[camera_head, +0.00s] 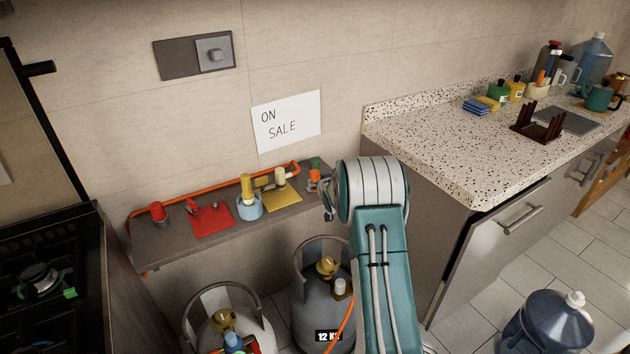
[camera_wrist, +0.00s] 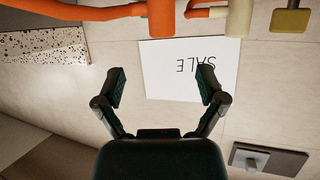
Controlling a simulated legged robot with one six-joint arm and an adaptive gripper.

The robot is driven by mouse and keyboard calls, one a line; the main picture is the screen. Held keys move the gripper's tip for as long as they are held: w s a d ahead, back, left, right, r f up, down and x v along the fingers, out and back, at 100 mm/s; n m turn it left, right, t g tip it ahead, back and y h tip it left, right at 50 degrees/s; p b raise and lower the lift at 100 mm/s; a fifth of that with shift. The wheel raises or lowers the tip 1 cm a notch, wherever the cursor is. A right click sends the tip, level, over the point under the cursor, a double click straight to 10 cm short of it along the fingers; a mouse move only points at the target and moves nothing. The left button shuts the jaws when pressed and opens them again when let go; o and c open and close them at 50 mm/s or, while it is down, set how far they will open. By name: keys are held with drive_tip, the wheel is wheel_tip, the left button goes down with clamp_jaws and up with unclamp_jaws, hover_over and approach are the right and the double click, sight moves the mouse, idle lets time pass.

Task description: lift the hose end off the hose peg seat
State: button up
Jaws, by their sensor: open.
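An orange hose (camera_head: 222,186) runs along the back of the grey shelf (camera_head: 160,246) in the head view. At the shelf's right end is an orange fitting (camera_head: 314,177), likely the hose end, with a green piece (camera_head: 315,163) behind it. I cannot make out the peg seat clearly. In the wrist view, which is upside down, an orange upright piece (camera_wrist: 161,20) and thick orange tubing (camera_wrist: 85,12) show at the top edge. My gripper (camera_wrist: 162,82) is open and empty, apart from them. In the head view my arm mostly hides it beside the fitting.
A red valve (camera_head: 158,212), a blue-and-yellow regulator (camera_head: 248,198) and a cream one (camera_head: 280,176) stand on the shelf. Gas cylinders (camera_head: 306,308) stand below. A speckled counter (camera_head: 430,140) rises to the right. The wall carries a sale sign (camera_head: 287,122).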

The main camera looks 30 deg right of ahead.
sight(316, 176)
drive_tip(key=shift+f+x, duration=0.15)
drive_tip(key=shift+x, duration=2.4)
drive_tip(key=shift+f+x, duration=0.1)
drive_tip(key=shift+x, duration=2.5)
drive_tip(key=shift+a, duration=0.15)
drive_tip(key=shift+c, duration=0.3)
clamp_jaws()
